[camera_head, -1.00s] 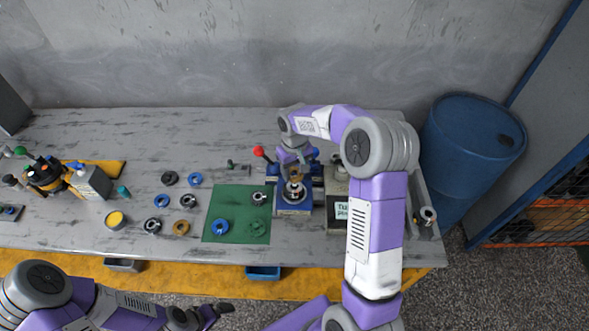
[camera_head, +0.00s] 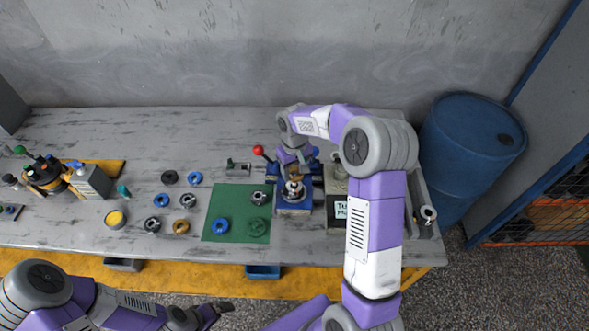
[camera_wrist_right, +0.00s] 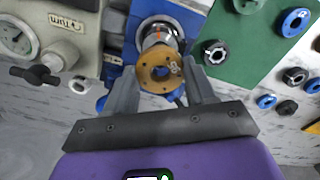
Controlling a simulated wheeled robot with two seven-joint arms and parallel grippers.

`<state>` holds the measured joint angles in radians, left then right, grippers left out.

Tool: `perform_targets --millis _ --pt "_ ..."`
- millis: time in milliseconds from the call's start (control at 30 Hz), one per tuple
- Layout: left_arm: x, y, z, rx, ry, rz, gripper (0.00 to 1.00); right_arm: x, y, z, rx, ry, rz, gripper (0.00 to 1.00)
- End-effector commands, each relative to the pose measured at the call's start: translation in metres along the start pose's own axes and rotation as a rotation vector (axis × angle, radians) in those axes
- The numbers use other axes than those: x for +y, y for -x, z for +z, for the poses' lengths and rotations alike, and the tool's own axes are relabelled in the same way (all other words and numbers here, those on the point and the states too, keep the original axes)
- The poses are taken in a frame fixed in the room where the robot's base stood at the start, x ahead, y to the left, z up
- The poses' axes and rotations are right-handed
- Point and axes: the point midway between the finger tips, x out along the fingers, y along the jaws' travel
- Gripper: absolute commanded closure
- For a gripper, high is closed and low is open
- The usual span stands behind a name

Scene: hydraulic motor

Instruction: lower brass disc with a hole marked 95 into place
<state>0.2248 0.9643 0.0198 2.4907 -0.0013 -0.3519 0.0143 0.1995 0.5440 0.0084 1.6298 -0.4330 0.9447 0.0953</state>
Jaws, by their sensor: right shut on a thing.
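The brass disc (camera_wrist_right: 160,70) with a central hole is between the fingertips of my right gripper (camera_wrist_right: 163,88) in the right wrist view. The gripper is shut on it; the mark on its face is too small to read surely. Behind the disc is a silver shaft (camera_wrist_right: 158,35) on a blue fixture (camera_wrist_right: 143,18). The disc looks roughly in line with the shaft; I cannot tell whether they touch. In the head view my right gripper (camera_head: 294,180) is over the blue fixture (camera_head: 293,206). My left gripper (camera_head: 214,312) is low in front of the table, its jaws unclear.
A green mat (camera_head: 239,230) with several rings lies left of the fixture. More loose rings and a yellow-topped cup (camera_head: 115,219) are farther left. A grey box with a gauge (camera_head: 337,212) stands close on the right. A red-knobbed lever (camera_head: 259,151) rises beside the fixture.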

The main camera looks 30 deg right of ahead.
Motion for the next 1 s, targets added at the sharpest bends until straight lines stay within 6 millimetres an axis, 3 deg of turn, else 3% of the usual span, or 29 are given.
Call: perform_targets --millis 1000 --pt "-0.0018 -0.0049 -0.0002 0.0 0.0 0.0 0.0 -0.0003 -0.0086 -0.0002 0.001 0.0 0.0 0.85"
